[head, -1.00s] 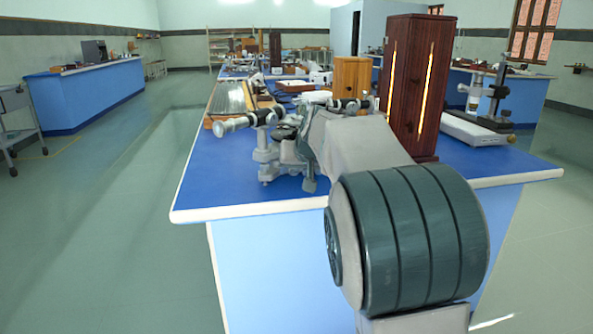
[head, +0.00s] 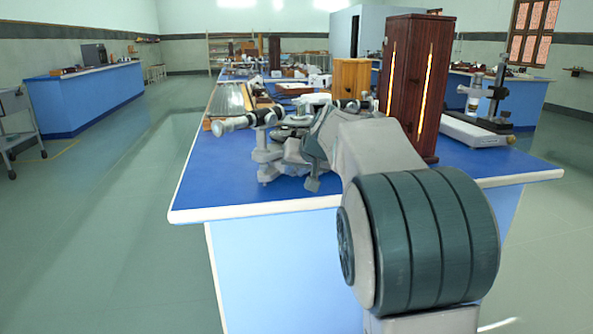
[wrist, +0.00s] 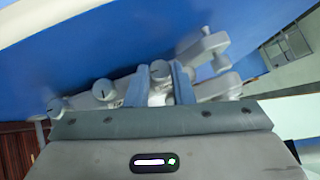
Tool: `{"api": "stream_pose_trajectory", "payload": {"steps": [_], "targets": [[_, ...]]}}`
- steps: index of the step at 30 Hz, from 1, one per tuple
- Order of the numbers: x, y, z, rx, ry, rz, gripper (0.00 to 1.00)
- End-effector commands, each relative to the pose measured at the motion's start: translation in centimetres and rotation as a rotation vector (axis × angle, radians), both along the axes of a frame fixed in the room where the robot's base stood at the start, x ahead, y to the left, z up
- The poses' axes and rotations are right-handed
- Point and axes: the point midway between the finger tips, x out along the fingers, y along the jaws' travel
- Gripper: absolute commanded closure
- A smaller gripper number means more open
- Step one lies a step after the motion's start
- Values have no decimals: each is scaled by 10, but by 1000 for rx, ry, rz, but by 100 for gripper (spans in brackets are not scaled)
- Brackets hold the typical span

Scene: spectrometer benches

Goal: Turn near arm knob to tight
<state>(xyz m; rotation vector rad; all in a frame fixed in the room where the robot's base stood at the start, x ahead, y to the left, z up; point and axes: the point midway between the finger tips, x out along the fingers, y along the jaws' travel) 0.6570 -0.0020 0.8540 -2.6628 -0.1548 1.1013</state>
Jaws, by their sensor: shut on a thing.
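The grey spectrometer (head: 264,150) stands on the blue bench top, its telescope tube (head: 236,122) pointing left. In the wrist view, several round grey knobs with dark index lines show along its arms. My gripper (wrist: 160,88) has its two blue-grey fingers on either side of one knob (wrist: 160,71), closed on it. Another knob (wrist: 103,89) lies just left of the fingers, and a further one (wrist: 57,107) lies farther left. In the head view, my arm hides the fingertips and the gripped knob. I cannot read tight or loose from the knob.
A tall dark wooden cabinet (head: 418,90) with glowing slits stands right of the spectrometer. A smaller wooden box (head: 351,78) is behind it. A stand with a pale base (head: 472,130) is at the right. The front left of the bench top (head: 215,185) is bare.

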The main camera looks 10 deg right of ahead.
Motion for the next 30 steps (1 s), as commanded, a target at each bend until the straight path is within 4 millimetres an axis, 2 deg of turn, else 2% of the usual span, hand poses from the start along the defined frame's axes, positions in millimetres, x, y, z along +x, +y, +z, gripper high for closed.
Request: {"api": "stream_pose_trajectory", "payload": {"steps": [4, 5, 7, 15, 20, 30], "targets": [[0, 0, -1, 1, 4, 0, 100], [0, 0, -1, 1, 4, 0, 76], [0, 0, -1, 1, 4, 0, 57], [0, 0, 0, 0, 2, -1, 57], [-8, -2, 9, 1, -1, -2, 57], [-57, -15, 59, 1, -2, -1, 57]]}}
